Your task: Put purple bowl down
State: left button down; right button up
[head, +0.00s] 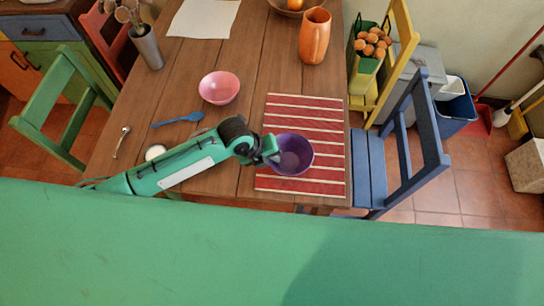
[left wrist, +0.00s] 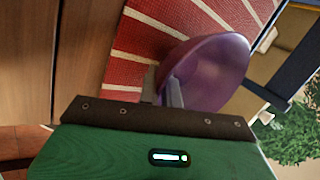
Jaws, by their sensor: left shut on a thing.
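The purple bowl (head: 293,155) is over the red striped placemat (head: 305,112) on the wooden table, near the mat's front part. My left gripper (head: 273,157) reaches in from the left and is shut on the bowl's left rim. In the left wrist view the bowl (left wrist: 212,72) is tilted in the picture, with the gripper fingers (left wrist: 168,88) at its rim and the striped mat (left wrist: 150,45) behind. Whether the bowl touches the mat, I cannot tell. My right gripper is not in view.
A pink bowl (head: 219,88), a blue spoon (head: 178,119) and a metal utensil (head: 121,142) lie left of the mat. An orange pitcher (head: 314,36) stands behind it. A blue chair (head: 402,150) is close on the right. The mat's far part is clear.

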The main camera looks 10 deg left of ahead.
pick_arm(q)
jog(key=shift+f, duration=0.25)
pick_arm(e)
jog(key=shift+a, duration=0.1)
pick_arm(q)
jog(key=shift+f, duration=0.15)
jog(key=c, duration=1.6)
grip_release()
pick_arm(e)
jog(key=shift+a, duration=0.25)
pick_arm(q)
jog(key=shift+r, duration=0.2)
jog(key=b+v, duration=0.1)
jog(key=v, duration=1.1)
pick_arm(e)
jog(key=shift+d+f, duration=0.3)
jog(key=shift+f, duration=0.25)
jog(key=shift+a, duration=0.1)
